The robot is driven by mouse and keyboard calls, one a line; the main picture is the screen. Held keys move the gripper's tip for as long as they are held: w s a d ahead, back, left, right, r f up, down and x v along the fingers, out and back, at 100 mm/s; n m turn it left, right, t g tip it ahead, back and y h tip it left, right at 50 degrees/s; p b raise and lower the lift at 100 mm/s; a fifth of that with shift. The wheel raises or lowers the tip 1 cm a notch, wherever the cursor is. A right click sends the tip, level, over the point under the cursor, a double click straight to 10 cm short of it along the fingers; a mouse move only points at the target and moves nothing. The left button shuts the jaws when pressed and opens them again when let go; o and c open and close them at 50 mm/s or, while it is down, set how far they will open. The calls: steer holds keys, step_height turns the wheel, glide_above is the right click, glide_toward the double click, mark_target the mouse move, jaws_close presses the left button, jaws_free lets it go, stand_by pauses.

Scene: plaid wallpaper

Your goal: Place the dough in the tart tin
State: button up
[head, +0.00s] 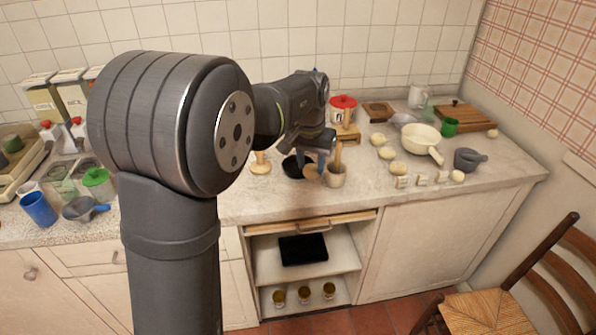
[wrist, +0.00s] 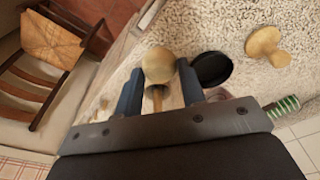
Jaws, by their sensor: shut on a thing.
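My gripper (head: 316,160) is over the counter, shut on a round, tan piece of dough (head: 311,171). In the wrist view the dough (wrist: 158,65) sits between the two blue fingertips (wrist: 159,76). The tart tin (head: 297,165) is a dark, round, shallow dish on the counter, partly hidden by my gripper. In the wrist view the black tin (wrist: 211,69) lies just right of the dough and looks empty. The dough appears beside the tin, not inside it; its exact height is unclear.
Several pale lumps (head: 386,153), a cream pan (head: 421,140) and a grey mortar (head: 468,160) stand farther right. The counter's front edge is near.

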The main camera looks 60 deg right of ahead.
steer(key=w+d, duration=1.1)
steer(key=w, duration=0.1)
step_height(320, 180, down, 11)
steer(key=shift+s+a+r, duration=0.1)
steer(key=shift+s+r, duration=0.05)
steer(key=o, duration=1)
steer(key=r, duration=0.4)
steer(key=a+r, duration=0.1)
steer(key=r, duration=0.7)
steer(key=shift+s+a, duration=0.15)
steer(key=shift+a, duration=0.1)
steer(key=shift+f, duration=0.1)
